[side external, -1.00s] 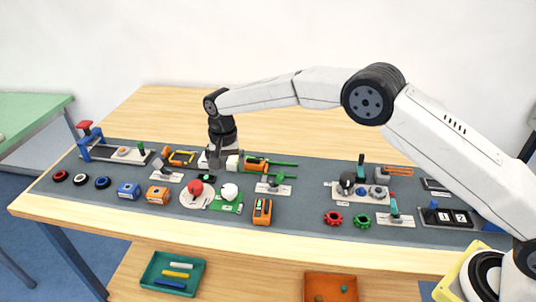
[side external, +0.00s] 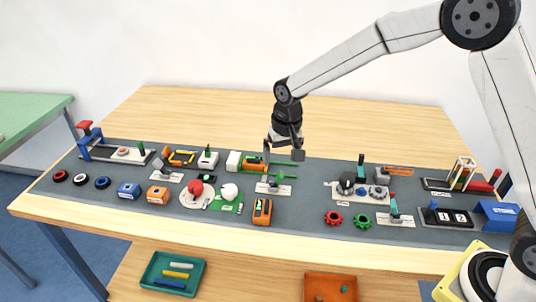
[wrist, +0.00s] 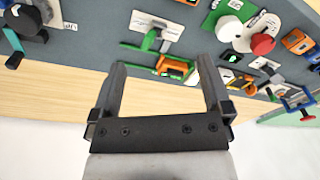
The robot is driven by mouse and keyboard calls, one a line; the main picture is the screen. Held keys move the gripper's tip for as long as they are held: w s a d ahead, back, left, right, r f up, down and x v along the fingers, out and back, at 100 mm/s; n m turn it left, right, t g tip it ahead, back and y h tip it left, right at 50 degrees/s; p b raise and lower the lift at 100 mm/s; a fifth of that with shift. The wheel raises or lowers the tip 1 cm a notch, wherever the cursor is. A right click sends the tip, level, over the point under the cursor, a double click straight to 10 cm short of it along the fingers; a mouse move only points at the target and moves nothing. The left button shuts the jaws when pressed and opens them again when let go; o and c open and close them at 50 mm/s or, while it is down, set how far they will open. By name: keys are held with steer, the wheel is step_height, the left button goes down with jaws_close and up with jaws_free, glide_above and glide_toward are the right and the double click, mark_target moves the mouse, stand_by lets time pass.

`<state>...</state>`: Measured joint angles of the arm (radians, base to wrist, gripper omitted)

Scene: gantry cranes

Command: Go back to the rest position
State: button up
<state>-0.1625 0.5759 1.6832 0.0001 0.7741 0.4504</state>
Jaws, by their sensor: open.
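My gripper (side external: 284,154) is open and empty above the back part of the grey mat (side external: 305,212) in the side view. In the wrist view my gripper (wrist: 160,75) shows its two fingers spread with nothing between them. Below and near it is an orange and green device (side external: 256,165) with green bars, which a finger partly covers in the side view. A small white plate with a green lever (side external: 272,187) lies in front of it. I cannot tell the exact height of the fingers above the mat.
Bare wood (side external: 200,105) lies behind the mat.

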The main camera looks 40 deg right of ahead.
steer(key=s+d+n, duration=0.1)
steer(key=s+d, duration=0.1)
steer(key=s, duration=0.5)
steer(key=s+d+n+t, duration=0.1)
steer(key=s+d, duration=0.2)
steer(key=s, duration=0.4)
steer(key=s+d+n, duration=0.1)
steer(key=s+d, duration=0.2)
steer(key=s, duration=0.4)
steer(key=shift+f, duration=0.25)
